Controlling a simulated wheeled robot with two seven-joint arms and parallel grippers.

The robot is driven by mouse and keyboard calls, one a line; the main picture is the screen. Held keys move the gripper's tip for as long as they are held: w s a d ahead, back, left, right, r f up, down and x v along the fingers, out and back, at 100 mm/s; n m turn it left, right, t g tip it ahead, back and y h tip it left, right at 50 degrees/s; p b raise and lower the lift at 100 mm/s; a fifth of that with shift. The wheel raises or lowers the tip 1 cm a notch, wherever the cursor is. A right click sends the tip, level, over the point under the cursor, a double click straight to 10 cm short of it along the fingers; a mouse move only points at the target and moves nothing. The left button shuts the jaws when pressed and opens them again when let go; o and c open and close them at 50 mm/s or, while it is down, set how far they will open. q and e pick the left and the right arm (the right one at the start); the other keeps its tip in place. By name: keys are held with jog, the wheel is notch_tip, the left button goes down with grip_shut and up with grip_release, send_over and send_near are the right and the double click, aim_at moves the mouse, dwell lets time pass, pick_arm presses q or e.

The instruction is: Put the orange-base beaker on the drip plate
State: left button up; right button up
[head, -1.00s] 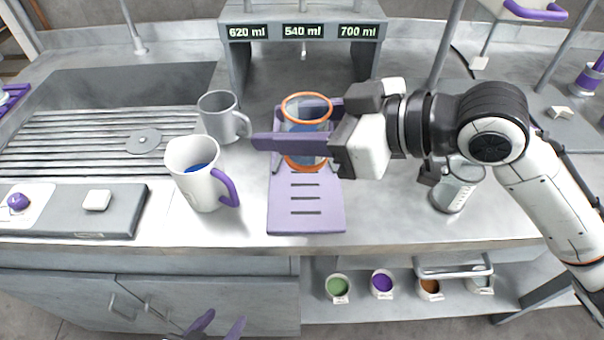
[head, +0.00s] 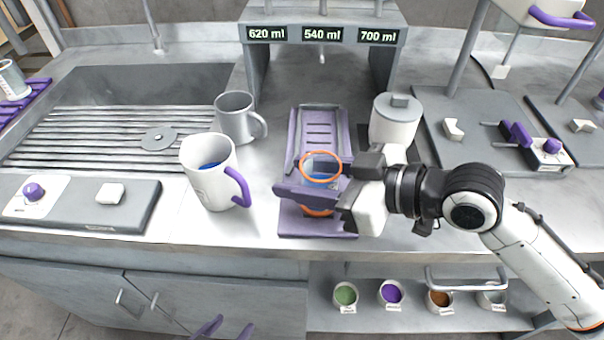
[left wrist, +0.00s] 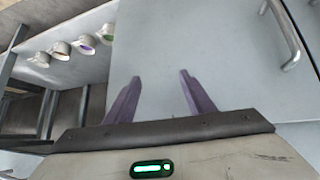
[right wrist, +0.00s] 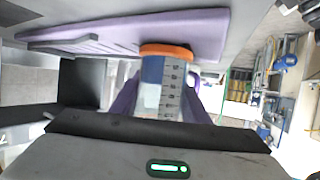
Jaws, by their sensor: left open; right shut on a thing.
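The orange-base beaker (head: 318,171) has an orange rim, a clear scaled wall and blue contents. My right gripper (head: 305,190) is shut around it, one purple finger crossing its front. The beaker looks upright over the front part of the purple drip plate (head: 318,115), whose far slots show behind it. In the right wrist view the beaker (right wrist: 172,85) sits between the fingers, its orange base close to the purple plate (right wrist: 205,30); I cannot tell whether they touch. My left gripper (head: 222,328) is low before the cabinet, open and empty; its spread fingers (left wrist: 160,78) show in the left wrist view.
Left of the plate stand a white mug (head: 205,185) with blue contents and a grey mug (head: 236,118). A lidded pot (head: 394,122) stands right of the plate. A dispenser frame (head: 322,33) with displays is behind. The counter's front edge is close to the plate.

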jog(key=o, duration=1.1)
jog(key=shift+f, duration=0.15)
jog(key=shift+d+r, duration=0.15)
jog(key=shift+r, duration=0.05)
jog(key=v, duration=1)
jog(key=shift+s+d+b, duration=0.15)
jog(key=shift+d+b, duration=0.05)
jog(key=shift+b, duration=0.2)
jog(key=shift+s+d+r, duration=0.35)
jog(key=shift+d, duration=0.15)
